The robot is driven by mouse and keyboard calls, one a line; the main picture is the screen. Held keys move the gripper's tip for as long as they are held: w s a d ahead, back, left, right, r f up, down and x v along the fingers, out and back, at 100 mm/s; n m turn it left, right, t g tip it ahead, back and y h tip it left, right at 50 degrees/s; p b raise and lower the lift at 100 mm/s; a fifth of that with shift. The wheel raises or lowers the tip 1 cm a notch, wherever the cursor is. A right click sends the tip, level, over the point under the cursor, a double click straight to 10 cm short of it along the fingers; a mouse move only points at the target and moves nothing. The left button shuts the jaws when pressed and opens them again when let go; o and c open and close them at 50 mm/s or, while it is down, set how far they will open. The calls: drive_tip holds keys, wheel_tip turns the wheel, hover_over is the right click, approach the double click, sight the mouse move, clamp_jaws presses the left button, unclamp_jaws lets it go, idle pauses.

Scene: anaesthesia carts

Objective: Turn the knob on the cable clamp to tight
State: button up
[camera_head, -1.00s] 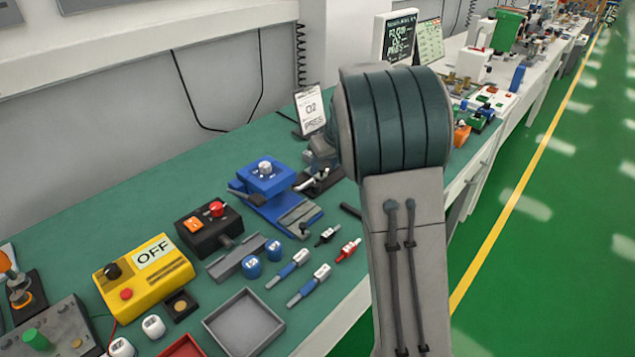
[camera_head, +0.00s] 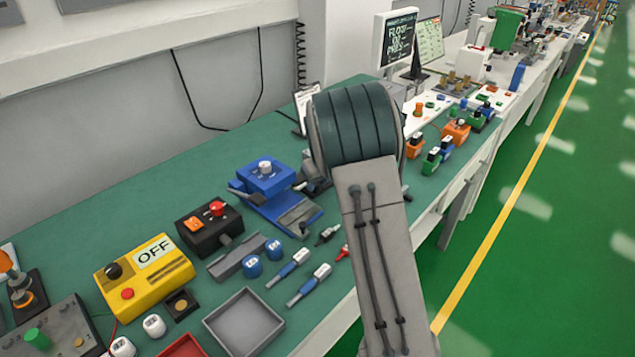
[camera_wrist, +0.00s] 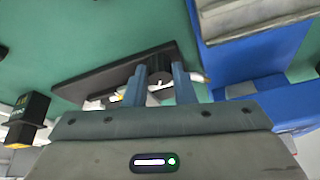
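The cable clamp is partly visible in the wrist view as a dark base plate (camera_wrist: 85,68) with a small dark knob (camera_wrist: 158,82) bearing a white mark. My gripper (camera_wrist: 160,80) has its two blue-grey fingers apart, one on each side of the knob as seen from the wrist; whether they touch it cannot be told. In the head view my arm covers the gripper and most of the clamp, just right of the blue device.
The blue device (camera_head: 265,178) stands close beside the clamp. A black box with a red button (camera_head: 208,225), a yellow OFF box (camera_head: 145,275) and a grey tray (camera_head: 245,322) lie to the left. Orange and green blocks stand beyond my arm. The back-left bench is bare.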

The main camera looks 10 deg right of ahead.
drive_tip(key=c, duration=0.3)
drive_tip(key=m+h+p, duration=0.1)
drive_tip(key=m, duration=0.2)
drive_tip(key=shift+a+r, duration=0.1)
drive_tip(key=shift+r, duration=0.05)
drive_tip(key=shift+m+h+p, duration=0.4)
drive_tip(key=shift+m+p, duration=0.3)
drive_tip(key=shift+m, duration=0.1)
drive_tip(key=o, duration=1)
